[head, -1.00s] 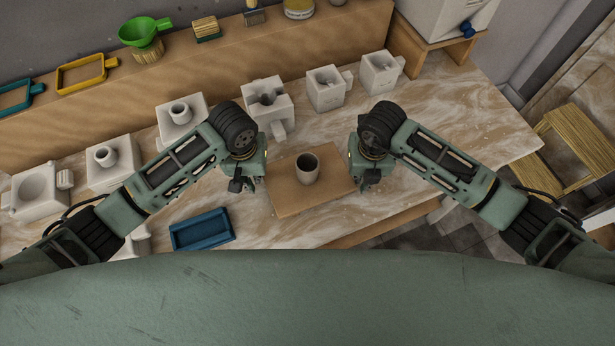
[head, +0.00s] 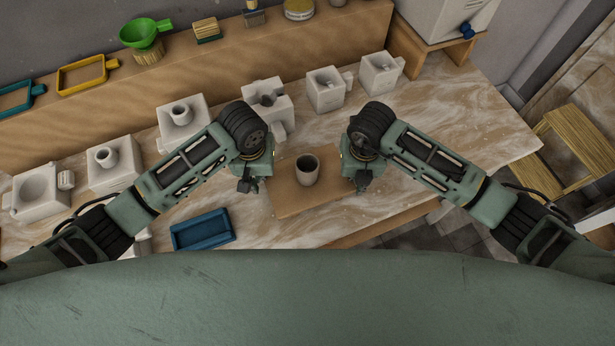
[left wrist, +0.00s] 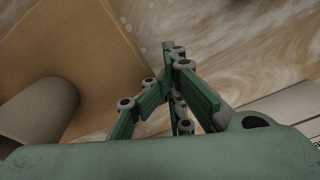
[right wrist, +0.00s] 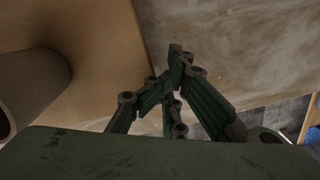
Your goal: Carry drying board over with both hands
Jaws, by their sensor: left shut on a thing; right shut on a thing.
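The drying board (head: 292,202) is a flat brown board between my two grippers in the head view, over the marble-look table. A grey-brown cup (head: 307,169) stands upright on it. My left gripper (head: 256,190) is shut on the board's left edge. My right gripper (head: 357,186) is shut on its right edge. The left wrist view shows the board (left wrist: 85,40) and part of the cup (left wrist: 38,112) beside the fingers. The right wrist view shows the board (right wrist: 100,50) and cup (right wrist: 30,90) too. Whether the board touches the table is hard to tell.
White plaster molds stand along the back, including one behind the board (head: 268,100) and one at left (head: 113,163). A blue tray (head: 202,230) lies left of the board. The table (head: 450,120) is clear at right. A wooden stool (head: 570,150) stands beyond its right end.

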